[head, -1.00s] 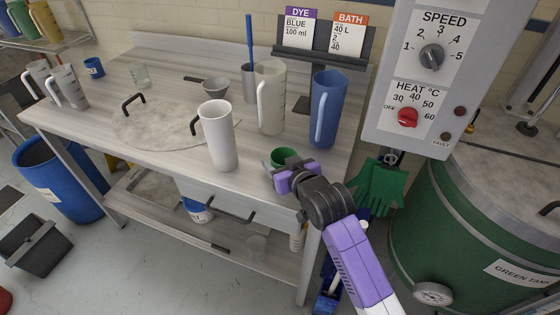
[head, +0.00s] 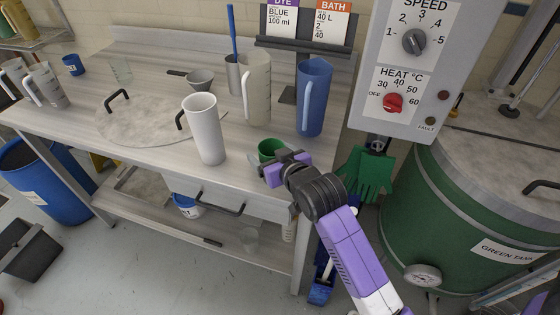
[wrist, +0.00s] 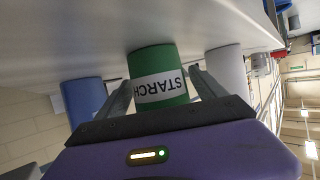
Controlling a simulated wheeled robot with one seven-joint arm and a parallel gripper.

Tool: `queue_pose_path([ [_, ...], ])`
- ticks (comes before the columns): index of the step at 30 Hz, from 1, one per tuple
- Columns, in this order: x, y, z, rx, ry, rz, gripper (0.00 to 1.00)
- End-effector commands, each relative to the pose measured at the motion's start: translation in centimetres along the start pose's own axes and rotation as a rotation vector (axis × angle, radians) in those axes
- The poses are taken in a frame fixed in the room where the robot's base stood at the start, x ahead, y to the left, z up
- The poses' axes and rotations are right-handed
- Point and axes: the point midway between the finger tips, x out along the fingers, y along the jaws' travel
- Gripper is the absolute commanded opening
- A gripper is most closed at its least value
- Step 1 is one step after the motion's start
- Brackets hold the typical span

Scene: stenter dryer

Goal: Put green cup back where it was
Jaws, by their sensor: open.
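The green cup (head: 270,147) stands on the workbench near its front right edge, partly hidden behind my gripper (head: 272,162) in the head view. In the wrist view the green cup (wrist: 158,72) shows upside down with a white label reading STARCH (wrist: 160,86). My gripper (wrist: 160,95) is open. Its two grey fingers reach along either side of the cup, with a small gap visible on each side. I cannot tell whether either finger touches it.
The control box (head: 408,70) and green tank (head: 440,220) are at right.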

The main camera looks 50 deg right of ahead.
Motion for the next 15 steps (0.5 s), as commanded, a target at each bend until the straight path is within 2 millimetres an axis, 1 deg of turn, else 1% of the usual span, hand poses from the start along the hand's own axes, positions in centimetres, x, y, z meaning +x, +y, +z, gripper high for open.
queue_pose_path([
  [1, -0.9, 0.0, 0.1, -0.001, 0.000, 0.000, 0.80],
  [9, -6.5, 0.0, 0.2, -0.001, -0.001, -0.001, 0.80],
  [12, -8.2, -0.1, 0.1, 0.000, 0.000, -0.002, 0.80],
  [15, -9.5, -0.1, 0.1, 0.000, -0.001, -0.001, 0.80],
])
